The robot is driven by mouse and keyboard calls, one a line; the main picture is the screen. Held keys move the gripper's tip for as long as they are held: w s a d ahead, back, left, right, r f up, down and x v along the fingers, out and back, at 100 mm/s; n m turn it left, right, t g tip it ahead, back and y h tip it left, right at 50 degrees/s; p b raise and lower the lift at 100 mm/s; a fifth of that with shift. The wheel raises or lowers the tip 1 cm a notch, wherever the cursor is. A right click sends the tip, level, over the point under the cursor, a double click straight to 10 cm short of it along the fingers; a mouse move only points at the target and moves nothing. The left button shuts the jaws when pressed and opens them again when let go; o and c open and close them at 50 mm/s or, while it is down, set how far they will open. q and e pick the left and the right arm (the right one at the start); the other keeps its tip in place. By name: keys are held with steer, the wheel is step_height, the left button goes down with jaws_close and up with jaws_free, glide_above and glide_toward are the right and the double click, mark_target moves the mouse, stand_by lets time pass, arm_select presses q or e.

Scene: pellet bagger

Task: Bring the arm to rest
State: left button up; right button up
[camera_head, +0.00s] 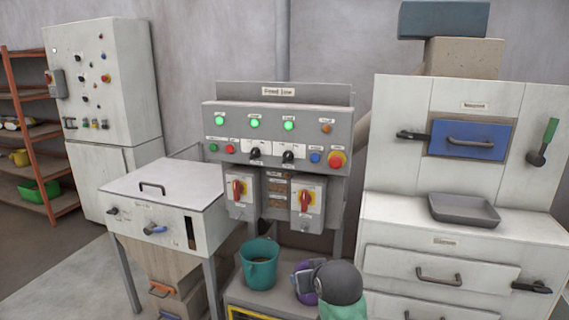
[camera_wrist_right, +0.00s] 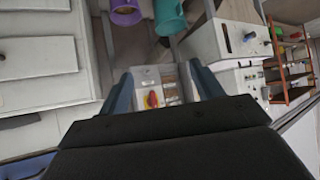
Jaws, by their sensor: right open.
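My right gripper (camera_wrist_right: 160,70) shows in the right wrist view with its two dark blue-grey fingers spread apart. The gap between them is empty. Beyond the gap, and apart from the fingers, is a red and yellow rotary switch (camera_wrist_right: 152,98) on a grey box. In the head view a dark grey rounded part with a green section, seemingly of my right arm, stands at the bottom, right of centre. It partly covers a purple bucket (camera_head: 302,291). The fingers cannot be made out clearly there. My left gripper is not in view.
A teal bucket (camera_head: 259,269) stands left of the purple one. A white hopper (camera_head: 165,187) is left; white drawers with a grey tray (camera_head: 464,209) are right.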

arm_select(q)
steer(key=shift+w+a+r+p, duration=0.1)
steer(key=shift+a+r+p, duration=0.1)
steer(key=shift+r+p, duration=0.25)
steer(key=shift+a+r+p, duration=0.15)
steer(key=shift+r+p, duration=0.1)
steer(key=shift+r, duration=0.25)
arm_select(e)
steer(key=s+d+f+g, duration=0.2)
steer(key=s+f, duration=0.7)
steer(key=s, duration=0.3)
steer(key=s+d+f+g, duration=0.3)
steer(key=s+f, duration=0.7)
steer(key=s, duration=0.3)
steer(key=s+d+f+g, duration=0.2)
steer(key=s+f, duration=0.7)
steer(key=s, duration=0.3)
steer(key=shift+s+d+f+g+h, duration=0.2)
steer(key=shift+s+f+g+h, duration=0.1)
steer(key=shift+f+g+h, duration=0.1)
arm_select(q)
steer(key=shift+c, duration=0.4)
